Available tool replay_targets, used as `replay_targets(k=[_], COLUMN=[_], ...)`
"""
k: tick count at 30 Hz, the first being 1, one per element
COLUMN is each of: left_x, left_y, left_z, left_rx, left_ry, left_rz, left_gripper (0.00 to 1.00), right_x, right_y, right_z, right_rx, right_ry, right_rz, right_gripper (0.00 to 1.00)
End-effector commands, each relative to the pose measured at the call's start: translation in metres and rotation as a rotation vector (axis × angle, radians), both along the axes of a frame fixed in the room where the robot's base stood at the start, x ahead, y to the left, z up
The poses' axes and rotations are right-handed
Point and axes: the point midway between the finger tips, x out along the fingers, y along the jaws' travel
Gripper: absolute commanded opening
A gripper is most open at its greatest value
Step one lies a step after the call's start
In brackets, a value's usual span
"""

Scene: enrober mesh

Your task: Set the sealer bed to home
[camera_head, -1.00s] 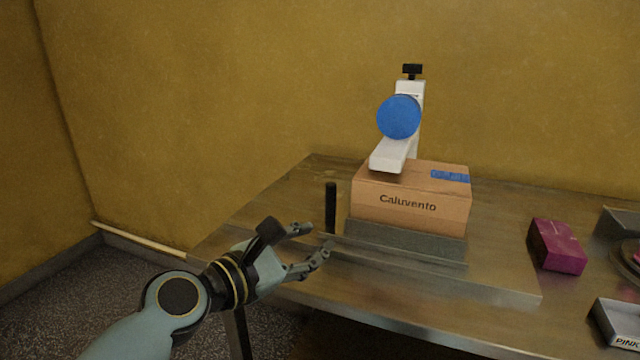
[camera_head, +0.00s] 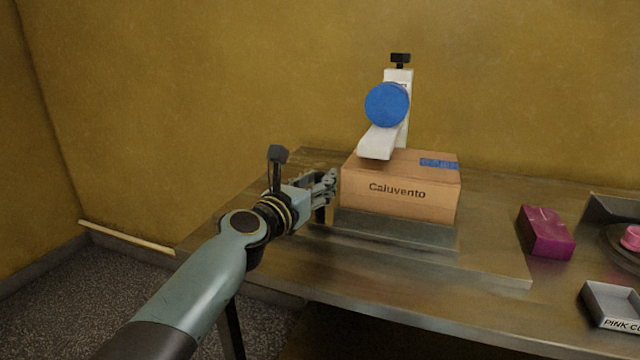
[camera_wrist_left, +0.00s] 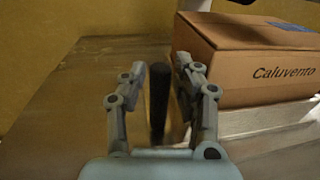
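The sealer stands on the metal table, with a white arm (camera_head: 376,143) and a blue round reel (camera_head: 386,105) above a grey bed (camera_head: 400,229). A cardboard box marked Caluvento (camera_head: 400,190) sits on the bed; the box also shows in the left wrist view (camera_wrist_left: 245,60). A black upright handle (camera_wrist_left: 158,95) stands left of the box. My left gripper (camera_head: 328,186) is at this handle and hides most of it in the head view. In the left wrist view its fingers are apart, with the handle between them; contact is not clear. My right gripper is out of view.
A magenta box (camera_head: 546,232), a grey tray labelled PINK (camera_head: 612,304) and a dark round plate with a pink item (camera_head: 632,238) are on the right of the table (camera_head: 490,190). The table's left end is clear.

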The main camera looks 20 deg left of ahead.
Motion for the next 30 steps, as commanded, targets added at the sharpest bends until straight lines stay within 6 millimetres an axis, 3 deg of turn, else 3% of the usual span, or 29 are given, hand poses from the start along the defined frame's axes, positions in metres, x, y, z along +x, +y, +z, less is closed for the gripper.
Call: replay_targets(k=[11,18,30], left_x=[0.0079,0.0078,0.0074], left_y=[-0.0017,-0.0017,-0.0016], left_z=[0.0004,0.0004,-0.0003], left_rx=[0.001,0.001,0.001], left_ry=[0.0,0.0,0.001], left_rz=[0.0,0.0,0.0], left_gripper=[0.3,0.0,0.0], right_x=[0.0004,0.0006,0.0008], right_y=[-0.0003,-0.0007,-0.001], right_z=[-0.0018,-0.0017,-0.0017], right_rx=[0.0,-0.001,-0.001], right_ry=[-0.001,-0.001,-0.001], right_rz=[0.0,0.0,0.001], right_gripper=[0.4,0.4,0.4])
